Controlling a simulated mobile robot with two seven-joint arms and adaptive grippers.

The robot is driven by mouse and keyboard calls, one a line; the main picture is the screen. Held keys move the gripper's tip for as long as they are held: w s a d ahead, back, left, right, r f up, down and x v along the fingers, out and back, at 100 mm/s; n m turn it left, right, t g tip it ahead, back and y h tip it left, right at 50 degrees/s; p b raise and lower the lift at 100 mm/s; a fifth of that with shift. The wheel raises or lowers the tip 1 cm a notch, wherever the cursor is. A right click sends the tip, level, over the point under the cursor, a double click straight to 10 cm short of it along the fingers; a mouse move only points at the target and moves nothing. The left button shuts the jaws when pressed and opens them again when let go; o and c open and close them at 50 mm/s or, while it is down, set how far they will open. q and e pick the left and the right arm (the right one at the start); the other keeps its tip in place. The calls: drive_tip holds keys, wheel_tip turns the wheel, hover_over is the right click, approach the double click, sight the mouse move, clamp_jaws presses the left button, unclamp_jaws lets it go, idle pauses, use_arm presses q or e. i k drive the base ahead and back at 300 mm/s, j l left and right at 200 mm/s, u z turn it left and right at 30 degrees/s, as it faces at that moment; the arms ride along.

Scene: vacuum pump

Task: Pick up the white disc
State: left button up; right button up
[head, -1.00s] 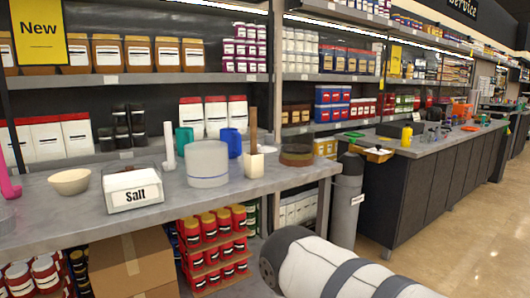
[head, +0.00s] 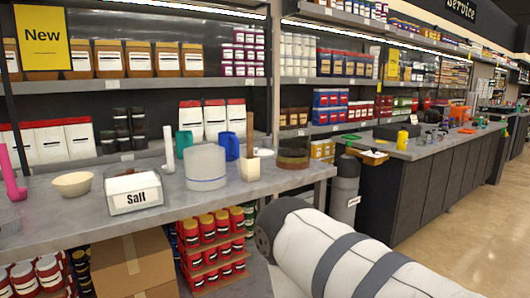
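A small white, flat, round shape (head: 264,152), possibly the white disc, shows on the grey counter (head: 330,172). It is partly hidden behind a whitish square block with an upright wooden handle (head: 250,165). I cannot tell for sure that it is the disc. No other clear white disc shows. My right arm's white link with grey bands fills the lower right, in front of the counter. Neither gripper is in view.
On the counter stand a pale bowl (head: 73,184), a salt box (head: 134,191), a pale cylinder (head: 206,167), green and blue cups, a pink ladle (head: 10,180) and a brown round container (head: 294,152). A cardboard box (head: 131,265) and red jars are below. Floor at right is clear.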

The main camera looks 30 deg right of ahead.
sight(259, 153)
drive_tip(key=i+l+u, duration=0.1)
drive_tip(key=l, duration=0.5)
drive_tip(key=i+l+u, duration=0.1)
drive_tip(key=i+l, duration=0.2)
drive_tip(key=l, duration=0.3)
drive_tip(key=i+l+u, duration=0.1)
drive_tip(key=l, duration=0.55)
drive_tip(key=i+l, duration=0.2)
drive_tip(key=l, duration=0.4)
drive_tip(key=i+l+u, duration=0.15)
drive_tip(key=l, duration=0.5)
drive_tip(key=i+l+u, duration=0.1)
drive_tip(key=l, duration=0.55)
drive_tip(key=i+l+u, duration=0.1)
drive_tip(key=l, duration=0.55)
